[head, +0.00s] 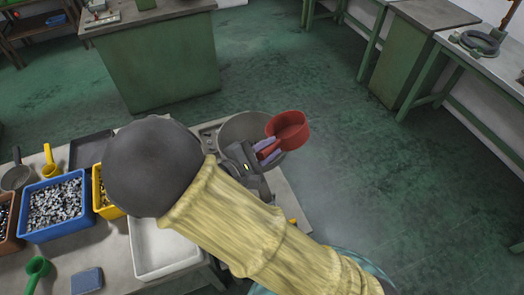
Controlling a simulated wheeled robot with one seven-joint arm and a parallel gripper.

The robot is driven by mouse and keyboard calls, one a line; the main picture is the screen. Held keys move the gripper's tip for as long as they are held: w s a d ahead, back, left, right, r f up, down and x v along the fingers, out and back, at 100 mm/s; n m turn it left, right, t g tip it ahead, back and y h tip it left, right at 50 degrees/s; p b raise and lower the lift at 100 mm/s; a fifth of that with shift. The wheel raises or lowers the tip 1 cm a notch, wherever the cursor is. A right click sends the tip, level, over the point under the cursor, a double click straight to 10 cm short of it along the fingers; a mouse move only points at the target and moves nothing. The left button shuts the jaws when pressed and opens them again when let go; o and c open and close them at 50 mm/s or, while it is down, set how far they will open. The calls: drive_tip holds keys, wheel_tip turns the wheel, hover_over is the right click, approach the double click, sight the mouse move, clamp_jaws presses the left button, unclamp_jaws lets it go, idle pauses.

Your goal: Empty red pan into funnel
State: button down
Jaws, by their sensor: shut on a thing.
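The red pan (290,129) is in the head view, right of centre, up at the right rim of a grey metal funnel (240,129). My gripper (268,148) is shut on the red pan at its handle side, with its purple fingers around it. The pan looks tilted, with its open side partly toward the camera. I cannot tell whether anything is left inside it. My arm covers the lower part of the funnel and much of the table around it.
A blue bin (28,232) of grey metal pieces and a yellow bin (97,193) stand on the table at left. A white tray (140,258) is at the front. A green scoop (37,268) and a yellow scoop (50,160) lie near the bins. Green cabinets stand behind, with open floor between.

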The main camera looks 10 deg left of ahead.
drive_tip(key=shift+d+f+m+y+b, duration=0.25)
drive_tip(key=shift+f+m+y+b, duration=0.1)
drive_tip(key=shift+m+b, duration=0.15)
drive_tip(key=shift+s+d+r+m+g+y+b, duration=0.1)
drive_tip(key=shift+d+r+m+g+y+b, duration=0.2)
drive_tip(key=shift+r+m, duration=0.25)
drive_tip(key=shift+s+d+r+m+g+y+b, duration=0.1)
drive_tip(key=shift+r+m+y+b, duration=0.1)
drive_tip(key=shift+r+m+y, duration=0.25)
drive_tip(key=shift+r, duration=0.1)
drive_tip(key=shift+w, duration=0.15)
